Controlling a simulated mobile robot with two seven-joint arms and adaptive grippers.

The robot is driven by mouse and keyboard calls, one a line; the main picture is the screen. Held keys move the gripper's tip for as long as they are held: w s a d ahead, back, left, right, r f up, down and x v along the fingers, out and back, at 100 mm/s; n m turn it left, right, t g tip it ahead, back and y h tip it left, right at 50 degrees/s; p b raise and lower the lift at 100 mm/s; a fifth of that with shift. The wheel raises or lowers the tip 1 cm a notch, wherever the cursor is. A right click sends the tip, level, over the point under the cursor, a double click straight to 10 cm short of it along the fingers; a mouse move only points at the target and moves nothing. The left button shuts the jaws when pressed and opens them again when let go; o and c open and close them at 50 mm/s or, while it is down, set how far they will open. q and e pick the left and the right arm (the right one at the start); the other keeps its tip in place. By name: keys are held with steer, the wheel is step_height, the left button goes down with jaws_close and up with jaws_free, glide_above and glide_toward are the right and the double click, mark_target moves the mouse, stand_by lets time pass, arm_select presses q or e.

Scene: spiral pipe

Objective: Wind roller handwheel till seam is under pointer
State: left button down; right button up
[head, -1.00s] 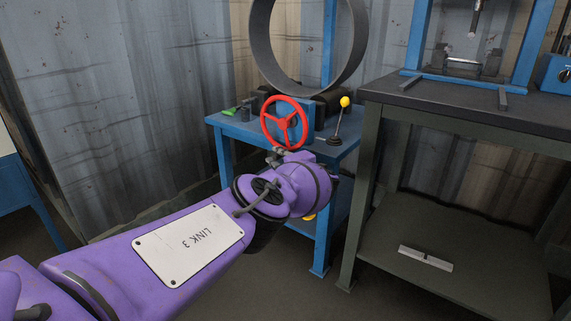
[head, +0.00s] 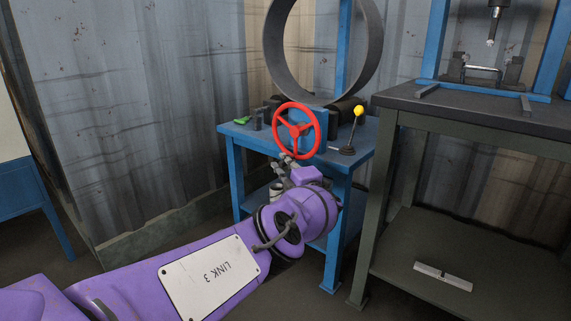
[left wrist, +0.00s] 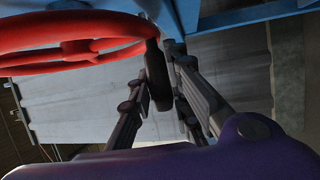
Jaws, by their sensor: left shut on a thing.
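The red handwheel (head: 297,131) stands upright at the front of the blue roller stand, below a large grey pipe ring (head: 372,48). My left gripper (head: 288,160) is at the wheel's lower rim. In the left wrist view, the red rim (left wrist: 50,57) crosses the upper left, and the wheel's dark handle (left wrist: 158,76) sits between the fingers of my left gripper (left wrist: 160,60), which is shut on it. I cannot make out the seam or the pointer. My right gripper is out of view.
A lever with a yellow knob (head: 359,110) stands just right of the wheel. A green item (head: 241,120) lies on the blue stand (head: 232,131) at left. A dark workbench (head: 450,108) stands close at right, with a metal bar (head: 443,277) on its lower shelf.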

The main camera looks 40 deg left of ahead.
arm_select(q)
steer(key=c, duration=1.6)
jaws_free()
steer(key=shift+s+a+f, duration=0.1)
steer(key=shift+a+f, duration=0.1)
steer(key=shift+c, duration=0.2)
steer(key=shift+r, duration=0.1)
steer(key=shift+d, duration=0.65)
steer(key=v, duration=1.1)
steer(key=shift+s, duration=0.15)
steer(key=shift+a, duration=0.15)
